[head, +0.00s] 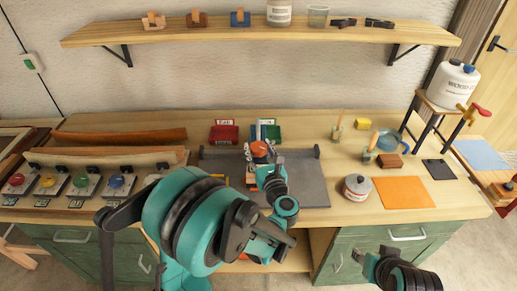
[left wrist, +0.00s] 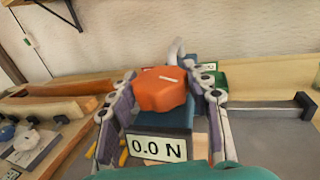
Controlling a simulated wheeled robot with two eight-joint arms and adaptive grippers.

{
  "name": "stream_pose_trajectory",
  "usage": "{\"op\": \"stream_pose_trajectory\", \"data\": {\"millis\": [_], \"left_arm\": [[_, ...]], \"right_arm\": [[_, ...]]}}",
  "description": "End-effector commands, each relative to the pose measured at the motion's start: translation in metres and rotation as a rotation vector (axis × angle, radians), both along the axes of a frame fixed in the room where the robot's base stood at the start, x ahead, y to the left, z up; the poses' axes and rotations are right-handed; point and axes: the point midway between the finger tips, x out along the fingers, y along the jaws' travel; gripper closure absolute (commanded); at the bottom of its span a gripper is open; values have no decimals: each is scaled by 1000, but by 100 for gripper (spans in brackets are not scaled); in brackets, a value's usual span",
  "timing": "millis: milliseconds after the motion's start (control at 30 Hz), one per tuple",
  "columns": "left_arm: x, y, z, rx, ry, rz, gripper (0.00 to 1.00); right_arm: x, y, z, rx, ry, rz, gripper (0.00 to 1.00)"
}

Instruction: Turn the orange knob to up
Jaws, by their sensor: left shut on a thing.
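The orange knob (head: 259,149) sits on top of a blue device near the middle of the bench, on a grey plate (head: 305,185). In the left wrist view the knob (left wrist: 160,92) is lobed, with a short white mark on its top lying nearly crosswise, slightly right of centre. A display (left wrist: 157,148) on the device's front reads 0.0 N. My left gripper (left wrist: 165,98) has one finger on each side of the knob and is shut on it. My right arm shows at the bottom right of the head view; whether its jaws are open is unclear.
Red and green bins (head: 224,134) stand behind the device. Several coloured buttons (head: 81,180) line the left of the bench. A lidded pot (head: 357,187), an orange mat (head: 404,192) and a blue pan (head: 388,140) lie to the right. A shelf (head: 260,35) runs above.

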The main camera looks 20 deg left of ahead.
Motion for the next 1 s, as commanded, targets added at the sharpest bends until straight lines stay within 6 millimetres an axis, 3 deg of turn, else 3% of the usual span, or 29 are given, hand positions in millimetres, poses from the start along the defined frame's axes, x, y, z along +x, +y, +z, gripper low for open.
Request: {"op": "stream_pose_trajectory", "data": {"millis": [267, 1000], "left_arm": [[1, -1, 0, 0, 0, 48, 81], [1, -1, 0, 0, 0, 481, 81]], "right_arm": [[0, 0, -2, 0, 0, 0, 60], [0, 0, -9, 0, 0, 0, 60]]}}
